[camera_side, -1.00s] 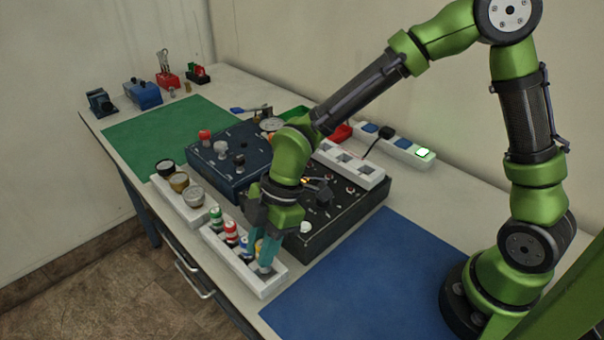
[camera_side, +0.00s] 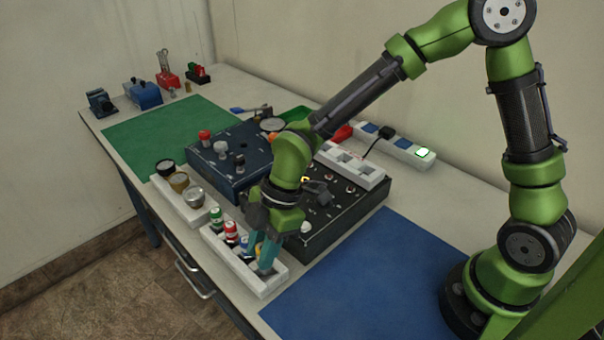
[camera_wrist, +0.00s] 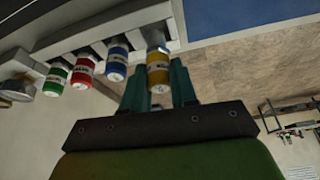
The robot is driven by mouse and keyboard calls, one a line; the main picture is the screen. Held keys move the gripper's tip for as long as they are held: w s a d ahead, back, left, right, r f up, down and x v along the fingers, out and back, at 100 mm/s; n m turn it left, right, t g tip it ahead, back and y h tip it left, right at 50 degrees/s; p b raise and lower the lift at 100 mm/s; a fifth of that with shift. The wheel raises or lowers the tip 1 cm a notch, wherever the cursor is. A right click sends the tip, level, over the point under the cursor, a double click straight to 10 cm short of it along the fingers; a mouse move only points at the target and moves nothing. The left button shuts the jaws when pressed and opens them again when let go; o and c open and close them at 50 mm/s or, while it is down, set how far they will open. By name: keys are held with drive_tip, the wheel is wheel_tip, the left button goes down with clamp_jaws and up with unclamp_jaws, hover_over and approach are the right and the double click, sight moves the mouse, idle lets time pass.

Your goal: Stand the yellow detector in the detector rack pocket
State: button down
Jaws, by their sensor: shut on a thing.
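The yellow detector (camera_wrist: 158,75) is a small yellow cylinder with a pale end, between my gripper's fingers in the wrist view. My gripper (camera_wrist: 158,90) is shut on it. In the side view my gripper (camera_side: 264,268) points down at the right end of the white detector rack (camera_side: 220,256), and its fingers hide most of the detector. The rack also shows in the wrist view (camera_wrist: 105,28). The detector's far end meets the rack's end pocket there; its seating depth cannot be told.
Green (camera_wrist: 56,80), red (camera_wrist: 84,70) and blue (camera_wrist: 116,65) detectors stand in the rack beside the yellow one. A white gauge holder (camera_side: 180,200) lies left of the rack, and a black panel box (camera_side: 340,215) stands close behind. The blue mat (camera_side: 370,280) is clear.

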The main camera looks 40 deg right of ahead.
drive_tip(key=shift+f, duration=1.3)
drive_tip(key=c, duration=0.8)
unclamp_jaws()
drive_tip(key=w+v, duration=0.1)
drive_tip(key=v, duration=1.6)
drive_tip(key=s+d+m+t+h, duration=0.2)
drive_tip(key=s+d+m+h, duration=0.15)
drive_tip(key=d+m, duration=0.8)
drive_tip(key=s+d+r+m+t, duration=0.2)
drive_tip(key=s+r+m+t, duration=0.2)
drive_tip(key=s+m, duration=0.3)
drive_tip(key=shift+d+m+t+y, duration=0.3)
drive_tip(key=shift+d+m+y, duration=0.15)
drive_tip(key=shift+m, duration=0.6)
